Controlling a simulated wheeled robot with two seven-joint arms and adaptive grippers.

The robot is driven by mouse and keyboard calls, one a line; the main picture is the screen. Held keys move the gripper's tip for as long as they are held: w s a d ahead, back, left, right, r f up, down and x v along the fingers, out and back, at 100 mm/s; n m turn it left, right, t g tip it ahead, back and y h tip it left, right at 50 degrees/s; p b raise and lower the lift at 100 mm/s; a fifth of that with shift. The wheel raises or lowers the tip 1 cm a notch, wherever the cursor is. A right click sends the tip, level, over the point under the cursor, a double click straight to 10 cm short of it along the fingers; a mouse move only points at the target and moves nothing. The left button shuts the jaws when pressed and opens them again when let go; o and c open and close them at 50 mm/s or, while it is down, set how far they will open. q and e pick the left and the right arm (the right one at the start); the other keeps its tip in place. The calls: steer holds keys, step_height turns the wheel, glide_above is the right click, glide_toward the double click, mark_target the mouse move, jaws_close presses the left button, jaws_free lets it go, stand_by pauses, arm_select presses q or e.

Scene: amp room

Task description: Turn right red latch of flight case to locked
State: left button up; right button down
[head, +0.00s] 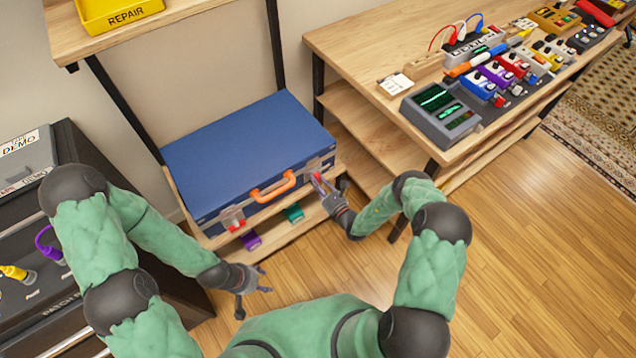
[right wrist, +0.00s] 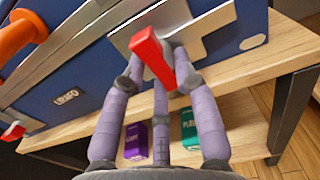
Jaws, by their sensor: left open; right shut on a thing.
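The blue flight case (head: 245,150) lies closed on a wooden shelf, with an orange handle (head: 272,188) on its front. The right red latch (right wrist: 153,57) sits on a metal plate at the case's right front; in the right wrist view it stands out tilted, its top leaning left. My right gripper (head: 322,187) is at this latch, its fingers (right wrist: 158,75) closed around it. The left red latch (head: 235,226) is at the case's left front and shows at the edge of the right wrist view (right wrist: 13,131). My left gripper (head: 250,283) is open and empty, below and in front of the case.
A purple box (head: 251,241) and a green box (head: 293,213) stand on the lower shelf under the case. A wooden table (head: 350,40) with pedals and a grey device (head: 440,112) is at the right. A black cabinet (head: 90,160) stands at the left.

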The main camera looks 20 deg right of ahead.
steer(key=n, duration=0.3)
steer(key=n+p, duration=0.1)
steer(key=n, duration=0.5)
steer(key=shift+w+d, duration=0.1)
steer(key=shift+d, duration=0.2)
steer(key=n, duration=0.2)
steer(key=n+p, duration=0.1)
steer(key=n, duration=0.1)
steer(key=shift+d+n, duration=0.2)
steer(key=shift+n, duration=0.2)
steer(key=shift+r+n+p, duration=0.1)
steer(key=shift+n+p, duration=0.2)
steer(key=shift+n, duration=1.4)
steer(key=c, duration=0.9)
jaws_free()
steer(key=shift+w+d, duration=0.1)
